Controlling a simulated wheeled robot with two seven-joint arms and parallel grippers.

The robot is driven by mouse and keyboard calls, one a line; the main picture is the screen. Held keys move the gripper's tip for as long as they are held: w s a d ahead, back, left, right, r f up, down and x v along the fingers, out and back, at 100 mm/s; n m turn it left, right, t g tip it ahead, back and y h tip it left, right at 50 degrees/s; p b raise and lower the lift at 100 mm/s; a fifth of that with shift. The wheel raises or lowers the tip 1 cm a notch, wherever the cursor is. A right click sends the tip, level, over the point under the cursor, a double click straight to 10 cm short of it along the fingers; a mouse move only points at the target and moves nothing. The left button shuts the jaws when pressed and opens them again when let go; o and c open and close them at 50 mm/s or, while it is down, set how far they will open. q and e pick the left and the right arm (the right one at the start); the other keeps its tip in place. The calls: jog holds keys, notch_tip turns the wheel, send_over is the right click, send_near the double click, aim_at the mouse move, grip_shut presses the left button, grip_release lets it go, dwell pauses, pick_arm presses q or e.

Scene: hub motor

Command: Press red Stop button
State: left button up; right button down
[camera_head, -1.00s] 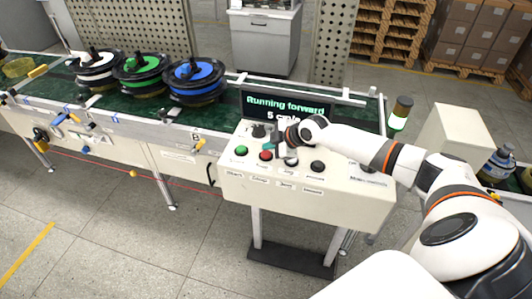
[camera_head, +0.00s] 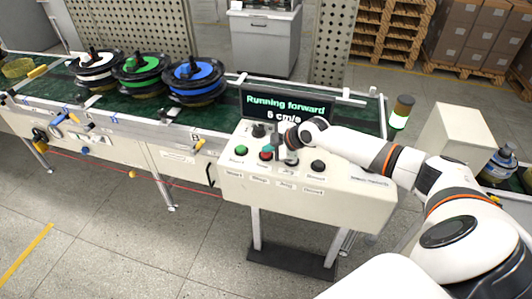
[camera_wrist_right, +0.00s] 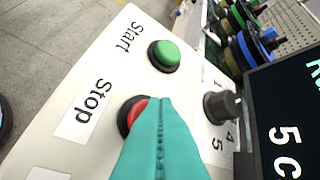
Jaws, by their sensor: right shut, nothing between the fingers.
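The red Stop button (camera_head: 266,155) sits on the sloped top of the white control box (camera_head: 235,190), between the green Start button (camera_head: 241,150) and other dark controls. In the right wrist view, the red button (camera_wrist_right: 137,112) in its black ring is partly hidden behind the teal fingers. The "Stop" label (camera_wrist_right: 90,108) lies beside it. My right gripper (camera_head: 274,151) is shut and empty, with its fingertips (camera_wrist_right: 155,102) at the red button. I cannot tell whether they touch it. My left gripper is not in view.
A black knob (camera_wrist_right: 220,107) stands close to the fingers, and a dark display (camera_head: 287,107) reading "Running forward" stands behind the box. A conveyor (camera_head: 60,97) carries white, green and blue spools (camera_head: 196,80). A signal lamp (camera_head: 401,112) stands at the right.

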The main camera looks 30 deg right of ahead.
aim_at(269, 154)
jog(key=shift+f, duration=0.4)
jog(key=shift+r, duration=0.1)
dwell(0.4)
jog(key=shift+r+p, duration=0.45)
jog(key=shift+r, duration=0.45)
jog(key=shift+r, duration=0.15)
notch_tip(269, 154, up, 5)
jog(key=p, duration=0.3)
jog(key=shift+p, duration=0.4)
